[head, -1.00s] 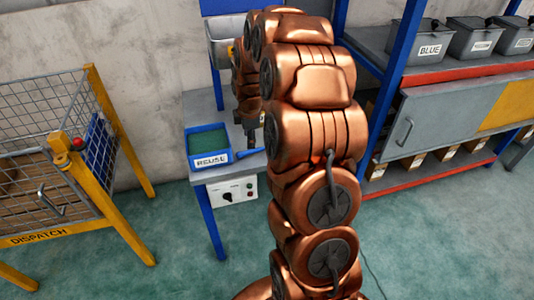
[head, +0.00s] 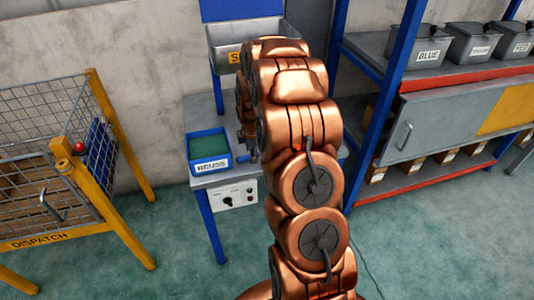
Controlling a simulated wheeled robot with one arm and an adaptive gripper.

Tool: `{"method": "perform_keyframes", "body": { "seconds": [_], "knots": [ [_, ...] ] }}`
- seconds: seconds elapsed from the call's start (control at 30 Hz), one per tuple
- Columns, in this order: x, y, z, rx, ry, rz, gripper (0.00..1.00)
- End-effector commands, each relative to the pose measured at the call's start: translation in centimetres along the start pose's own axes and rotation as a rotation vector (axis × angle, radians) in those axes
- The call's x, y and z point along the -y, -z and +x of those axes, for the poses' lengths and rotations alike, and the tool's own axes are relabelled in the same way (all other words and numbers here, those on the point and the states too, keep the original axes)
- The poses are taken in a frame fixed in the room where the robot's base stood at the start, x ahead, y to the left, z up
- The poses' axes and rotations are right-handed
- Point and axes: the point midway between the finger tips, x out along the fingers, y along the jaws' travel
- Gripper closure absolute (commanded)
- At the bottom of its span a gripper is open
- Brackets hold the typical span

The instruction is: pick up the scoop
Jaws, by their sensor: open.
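A small blue piece, likely the scoop's handle (head: 240,159), shows on the grey bench just right of the blue REUSE tray (head: 209,165). The rest of it is hidden behind my arm and gripper. My gripper (head: 251,154) is low over the bench beside the tray, at the blue piece. Its fingers are small, dark and mostly covered by my copper arm. It is open, and I cannot tell whether it touches the blue piece.
The bench (head: 200,108) carries a grey bin (head: 222,52) at the back. A control box (head: 233,195) hangs on its front. A yellow DISPATCH cage (head: 100,150) stands left, and a blue-framed shelf (head: 395,90) with grey tubs stands right. Floor between cage and bench is free.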

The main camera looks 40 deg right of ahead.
Motion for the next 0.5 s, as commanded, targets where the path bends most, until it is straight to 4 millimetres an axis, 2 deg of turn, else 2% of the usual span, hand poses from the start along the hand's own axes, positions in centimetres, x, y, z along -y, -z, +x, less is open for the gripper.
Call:
{"method": "perform_keyframes", "body": {
  "seconds": [0.17, 0.4, 0.5],
  "knots": [
    [0.0, 0.0, 1.4, 0.0, -0.001, 0.001, 0.53],
    [0.0, 0.0, 1.5, 0.0, -0.002, 0.001, 0.53],
    [0.0, 0.0, 1.5, 0.0, -0.002, 0.001, 0.63]
  ]
}}
